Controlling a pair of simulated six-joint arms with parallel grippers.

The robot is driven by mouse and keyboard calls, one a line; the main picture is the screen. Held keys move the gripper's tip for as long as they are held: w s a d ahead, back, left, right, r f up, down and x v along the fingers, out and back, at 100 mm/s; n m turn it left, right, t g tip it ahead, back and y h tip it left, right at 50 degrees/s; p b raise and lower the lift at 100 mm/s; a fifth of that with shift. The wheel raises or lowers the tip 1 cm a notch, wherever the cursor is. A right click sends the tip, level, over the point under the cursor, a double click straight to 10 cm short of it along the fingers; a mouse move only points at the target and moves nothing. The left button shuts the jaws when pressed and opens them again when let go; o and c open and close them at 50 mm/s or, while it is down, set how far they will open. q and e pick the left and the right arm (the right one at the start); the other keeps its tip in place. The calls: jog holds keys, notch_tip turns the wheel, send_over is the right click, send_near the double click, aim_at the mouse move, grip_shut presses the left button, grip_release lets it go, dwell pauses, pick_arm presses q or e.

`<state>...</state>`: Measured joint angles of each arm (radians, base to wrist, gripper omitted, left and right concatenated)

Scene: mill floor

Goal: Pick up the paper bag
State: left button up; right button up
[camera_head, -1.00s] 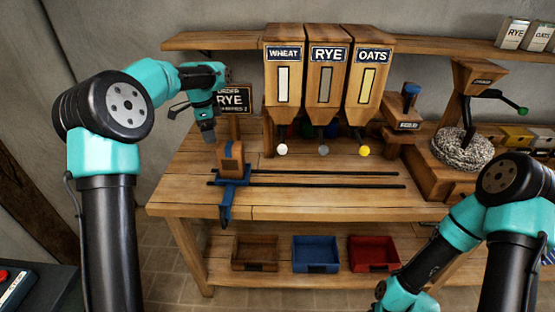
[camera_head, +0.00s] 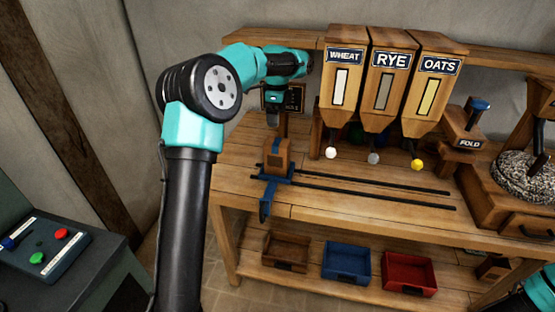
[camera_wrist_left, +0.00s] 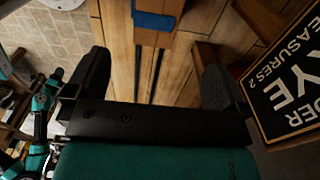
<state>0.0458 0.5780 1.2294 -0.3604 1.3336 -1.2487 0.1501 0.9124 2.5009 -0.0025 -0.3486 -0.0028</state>
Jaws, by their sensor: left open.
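The paper bag (camera_head: 277,152) is a small brown upright block shape on a blue carriage (camera_head: 268,190) at the left end of the bench rails. My left gripper (camera_head: 273,121) is open and empty, just above and behind the bag, apart from it. In the left wrist view its two dark fingers (camera_wrist_left: 152,54) are spread wide, with a brown surface that looks like the bag (camera_wrist_left: 155,38) and a blue patch ahead between them. The bag's lower part is hidden by the carriage.
A dark order board (camera_head: 292,97) stands close behind my left gripper; it shows close by in the wrist view (camera_wrist_left: 290,85). WHEAT, RYE (camera_head: 388,75) and OATS hoppers hang to the right. Two dark rails (camera_head: 370,189) run clear rightward. A button panel (camera_head: 45,250) is at left.

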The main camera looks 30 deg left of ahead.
aim_at(277, 142)
pick_arm(q)
notch_tip(277, 142, down, 8)
dwell(0.5)
jog(key=shift+s+d+f, duration=0.1)
jog(key=shift+f, duration=1.2)
jog(key=shift+s+d+f, duration=0.1)
jog(key=shift+f, duration=1.15)
jog(key=shift+c, duration=0.4)
jog(key=c, duration=1.5)
